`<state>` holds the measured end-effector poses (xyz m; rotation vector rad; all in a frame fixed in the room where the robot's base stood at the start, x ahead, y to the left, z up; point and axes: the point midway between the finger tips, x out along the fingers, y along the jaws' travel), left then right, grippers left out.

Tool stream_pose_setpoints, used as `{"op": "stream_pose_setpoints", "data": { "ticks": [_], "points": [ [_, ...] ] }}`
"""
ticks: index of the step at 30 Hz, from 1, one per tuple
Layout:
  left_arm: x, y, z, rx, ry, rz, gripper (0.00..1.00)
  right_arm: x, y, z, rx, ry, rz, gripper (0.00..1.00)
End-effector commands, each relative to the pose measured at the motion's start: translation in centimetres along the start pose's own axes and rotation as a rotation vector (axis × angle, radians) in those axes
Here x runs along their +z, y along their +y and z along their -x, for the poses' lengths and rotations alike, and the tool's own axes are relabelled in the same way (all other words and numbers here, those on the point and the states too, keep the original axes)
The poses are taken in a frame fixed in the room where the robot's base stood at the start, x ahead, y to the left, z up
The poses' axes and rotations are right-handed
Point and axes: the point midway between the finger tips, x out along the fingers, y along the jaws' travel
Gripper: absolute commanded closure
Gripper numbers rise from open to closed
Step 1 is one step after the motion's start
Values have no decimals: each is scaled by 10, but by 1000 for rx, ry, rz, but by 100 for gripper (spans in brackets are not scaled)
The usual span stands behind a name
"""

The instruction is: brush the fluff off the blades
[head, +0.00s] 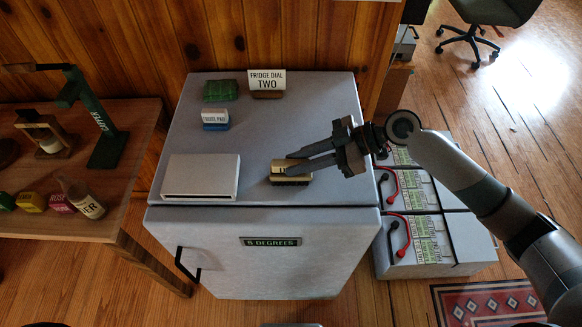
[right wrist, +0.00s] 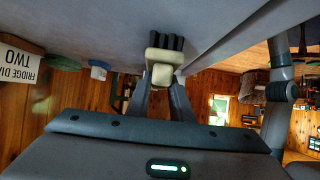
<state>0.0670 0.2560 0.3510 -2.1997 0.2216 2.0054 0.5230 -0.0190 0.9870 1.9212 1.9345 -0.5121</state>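A small cream brush (head: 291,178) is at the front right of the fridge top. In the right wrist view the brush (right wrist: 163,62) shows a cream block with dark bristles pointing at the fridge top. My right gripper (head: 288,164) reaches in from the right, and its two fingers close on the sides of the brush. I cannot tell whether the bristles touch the surface. I cannot make out any blades or fluff in these views. My left gripper is not in view.
On the fridge top (head: 262,127) are a white box (head: 200,177), a small blue-and-white pad (head: 215,120), a green bundle (head: 220,91) and a "FRIDGE DIAL TWO" sign (head: 267,82). A wooden table (head: 125,180) with a green lamp stands left. Batteries (head: 430,240) with cables stand right.

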Motion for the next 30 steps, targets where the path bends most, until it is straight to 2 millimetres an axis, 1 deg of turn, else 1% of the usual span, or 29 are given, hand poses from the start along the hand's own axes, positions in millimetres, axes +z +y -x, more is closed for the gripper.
{"op": "stream_pose_setpoints", "data": {
  "ticks": [7, 30],
  "points": [
    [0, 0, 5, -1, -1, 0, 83, -7, 0, 4, 1, 0, 1, 100],
    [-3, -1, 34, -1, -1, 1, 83, -50, 0, 29, 1, 1, 1, 100]
  ]
}}
